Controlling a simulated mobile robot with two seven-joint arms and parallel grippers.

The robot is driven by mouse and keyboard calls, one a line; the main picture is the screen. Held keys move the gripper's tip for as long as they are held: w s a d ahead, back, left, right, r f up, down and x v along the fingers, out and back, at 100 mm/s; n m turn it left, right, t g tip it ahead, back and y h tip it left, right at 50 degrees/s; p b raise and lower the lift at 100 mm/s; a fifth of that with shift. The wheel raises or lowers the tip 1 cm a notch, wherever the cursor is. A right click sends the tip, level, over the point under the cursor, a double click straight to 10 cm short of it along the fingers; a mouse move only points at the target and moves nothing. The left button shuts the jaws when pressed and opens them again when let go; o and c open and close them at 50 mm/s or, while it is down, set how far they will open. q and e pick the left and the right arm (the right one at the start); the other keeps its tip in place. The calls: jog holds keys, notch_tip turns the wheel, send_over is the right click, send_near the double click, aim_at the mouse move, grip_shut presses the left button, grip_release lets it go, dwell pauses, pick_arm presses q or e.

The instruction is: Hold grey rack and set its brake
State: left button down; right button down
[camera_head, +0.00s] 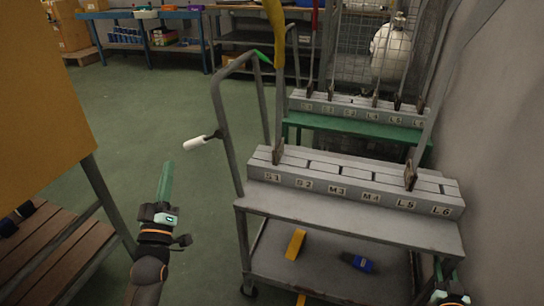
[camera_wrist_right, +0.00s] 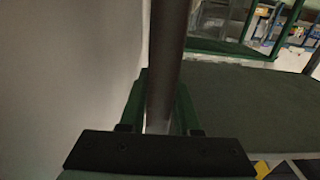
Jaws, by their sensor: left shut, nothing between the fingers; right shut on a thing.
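The grey rack (camera_head: 350,215) is a wheeled cart right of centre in the head view, with a tubular handle frame at its left and slots labelled S1 to L6. A lever with a white grip (camera_head: 200,143) juts left from that frame. I cannot tell whether it is the brake. My left gripper (camera_head: 167,166) is shut and empty, left of the rack and below the white grip, apart from both. My right gripper (camera_head: 452,290) is at the rack's lower right, mostly cut off. In the right wrist view its green fingers are shut on a grey post (camera_wrist_right: 168,60).
A yellow block (camera_head: 295,244) and a blue item (camera_head: 358,262) are on the rack's lower shelf. A second rack with a green shelf (camera_head: 360,130) stands behind. A slatted wooden bench (camera_head: 50,250) is at left, a wall (camera_head: 500,150) close at right. Green floor is clear at centre left.

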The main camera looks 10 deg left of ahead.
jog(key=c, duration=0.5)
grip_release()
jog(key=shift+c, duration=0.2)
jog(key=shift+s, duration=0.15)
